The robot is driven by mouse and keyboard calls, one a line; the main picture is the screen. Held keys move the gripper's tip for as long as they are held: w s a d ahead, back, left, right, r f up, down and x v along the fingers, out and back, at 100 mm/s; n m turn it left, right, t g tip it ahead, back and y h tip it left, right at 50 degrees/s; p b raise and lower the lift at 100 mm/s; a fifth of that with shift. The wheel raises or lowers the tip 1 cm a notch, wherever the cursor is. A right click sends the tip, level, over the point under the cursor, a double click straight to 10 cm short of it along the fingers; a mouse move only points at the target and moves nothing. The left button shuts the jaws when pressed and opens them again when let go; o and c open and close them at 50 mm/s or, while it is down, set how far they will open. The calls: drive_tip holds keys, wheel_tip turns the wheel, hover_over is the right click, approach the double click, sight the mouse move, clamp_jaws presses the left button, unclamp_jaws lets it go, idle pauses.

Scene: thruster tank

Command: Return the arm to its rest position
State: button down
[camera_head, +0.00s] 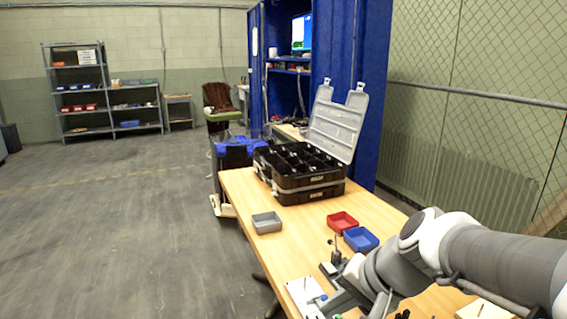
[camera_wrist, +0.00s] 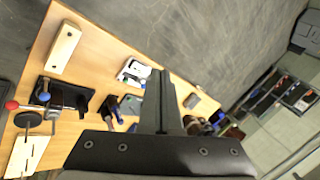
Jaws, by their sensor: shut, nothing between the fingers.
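My gripper (camera_wrist: 159,74) is shut, with its two dark grey fingers together and nothing between them. In the head view, my arm (camera_head: 440,245) reaches in from the right over the near end of the wooden table (camera_head: 240,190). My gripper shows there low in the picture (camera_head: 340,302), partly cut off by the bottom edge, next to a white plate (camera_head: 304,293) with small parts. In the wrist view the fingers point over the tabletop, above it and apart from the things on it as far as I can tell.
A black organizer case (camera_head: 300,175) with a raised grey lid stands at the table's far end. Grey (camera_head: 266,223), red (camera_head: 342,222) and blue (camera_head: 361,239) bins lie nearer. A dark tool holder (camera_wrist: 62,97) and a wooden block (camera_wrist: 64,48) show below. The floor at left is clear.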

drive_tip(key=s+d+r+n+t+h, duration=0.1)
drive_tip(key=s+d+r+n+h, duration=0.15)
drive_tip(key=s, duration=0.25)
drive_tip(key=s+d+r+n+h, duration=0.1)
drive_tip(key=s+d+n+h, duration=0.15)
drive_tip(key=s+n, duration=0.2)
wheel_tip(320, 180, up, 12)
drive_tip(key=p, duration=1.2)
drive_tip(key=shift+d+m, duration=0.4)
drive_tip(key=shift+d, duration=0.05)
drive_tip(key=shift+s+d, duration=0.1)
drive_tip(key=shift+d, duration=0.05)
